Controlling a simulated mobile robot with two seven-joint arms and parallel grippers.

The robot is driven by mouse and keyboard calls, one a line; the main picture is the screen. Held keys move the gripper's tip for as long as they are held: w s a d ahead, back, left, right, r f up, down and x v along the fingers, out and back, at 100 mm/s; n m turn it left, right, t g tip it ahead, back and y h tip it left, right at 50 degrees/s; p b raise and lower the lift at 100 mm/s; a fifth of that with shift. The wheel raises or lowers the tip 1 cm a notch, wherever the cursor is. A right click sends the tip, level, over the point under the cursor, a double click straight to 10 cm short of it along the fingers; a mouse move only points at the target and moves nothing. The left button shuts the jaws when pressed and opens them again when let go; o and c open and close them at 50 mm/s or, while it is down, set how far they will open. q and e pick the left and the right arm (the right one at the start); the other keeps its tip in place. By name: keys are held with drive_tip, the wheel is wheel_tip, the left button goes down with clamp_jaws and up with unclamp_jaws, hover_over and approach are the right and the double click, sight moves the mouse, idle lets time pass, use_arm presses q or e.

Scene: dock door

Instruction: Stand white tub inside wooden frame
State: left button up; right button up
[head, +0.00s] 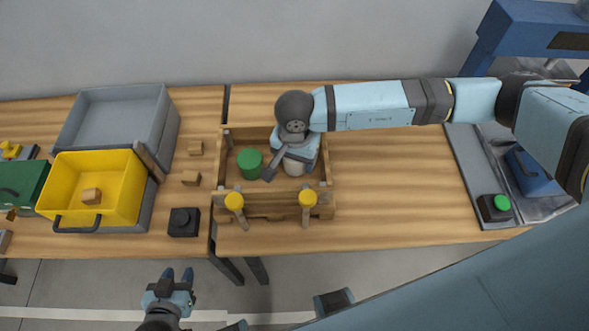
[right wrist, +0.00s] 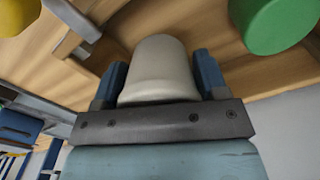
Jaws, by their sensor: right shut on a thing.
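The wooden frame (head: 275,199) stands on the table, a low-walled box with two yellow-capped pegs at its front. The white tub (head: 294,167) is within the outline of the frame, partly hidden by my right gripper (head: 290,160). In the right wrist view the white tub (right wrist: 160,70) sits between the two blue fingers of my right gripper (right wrist: 160,82), which is shut on it. I cannot tell whether the tub touches the frame's floor. My left gripper (head: 178,275) is low in front of the table, away from the frame, its fingers apart and empty.
A green tub (head: 249,162) stands inside the frame, left of the white tub; it also shows in the right wrist view (right wrist: 275,22). A yellow bin (head: 112,180), a grey bin (head: 115,120), small wooden blocks (head: 191,178) and a black block (head: 184,222) lie left.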

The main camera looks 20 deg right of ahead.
sight(295, 181)
wheel_tip(295, 181, down, 6)
drive_tip(key=shift+r+p, duration=0.1)
drive_tip(key=shift+p, duration=0.2)
drive_tip(key=shift+f, duration=0.25)
drive_tip(key=shift+f, duration=0.2)
drive_tip(key=o, duration=1)
drive_tip(key=shift+r, duration=0.1)
